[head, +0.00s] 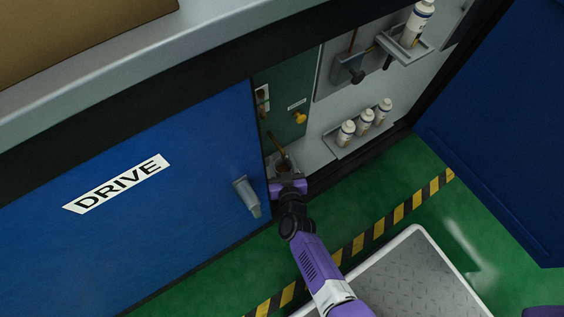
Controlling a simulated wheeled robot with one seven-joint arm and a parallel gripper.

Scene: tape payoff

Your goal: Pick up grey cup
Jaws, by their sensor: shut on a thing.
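The grey cup (282,168) is low in the open cabinet bay, at the right edge of the blue DRIVE door. A brown stick (274,142) leans up and left from it. My gripper (287,181), purple, is at the cup's near side and shut on it. The gripper hides the cup's near, lower part, so I cannot tell whether its base touches the cabinet floor.
A grey door handle (246,196) juts out just left of my gripper. Several white bottles (365,118) stand in a rack to the right. Another bottle (416,22) stands on a bracket above. A yellow knob (299,118) is on the green panel. Green floor lies in front.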

